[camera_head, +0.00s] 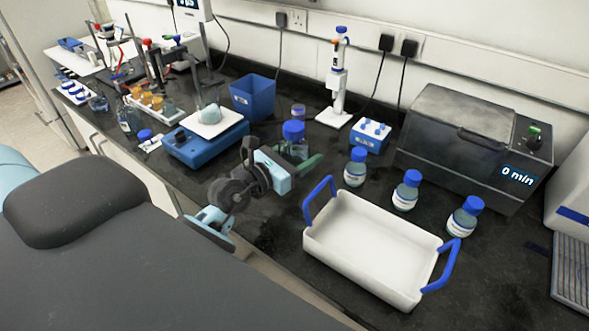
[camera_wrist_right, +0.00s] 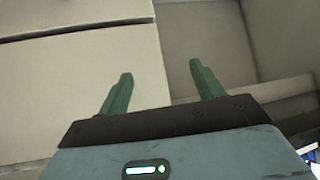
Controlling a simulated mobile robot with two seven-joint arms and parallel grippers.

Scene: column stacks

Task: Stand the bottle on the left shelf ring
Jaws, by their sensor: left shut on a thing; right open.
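A clear bottle with a blue cap (camera_head: 293,131) stands upright on the dark bench, near the middle of the head view. My left gripper (camera_head: 297,160) is shut on this bottle; its green fingers are low on the body and partly hide it. I cannot make out the left shelf ring in either view. My right gripper (camera_wrist_right: 160,70) shows in the right wrist view with its two green fingers apart and nothing between them, in front of pale panels.
A white tray with blue handles (camera_head: 360,245) lies right of the held bottle. Several blue-capped bottles (camera_head: 405,190) stand behind it, before a grey water bath (camera_head: 455,140). A blue scale (camera_head: 205,145), a blue bin (camera_head: 254,97) and a pipette stand (camera_head: 335,85) are close by.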

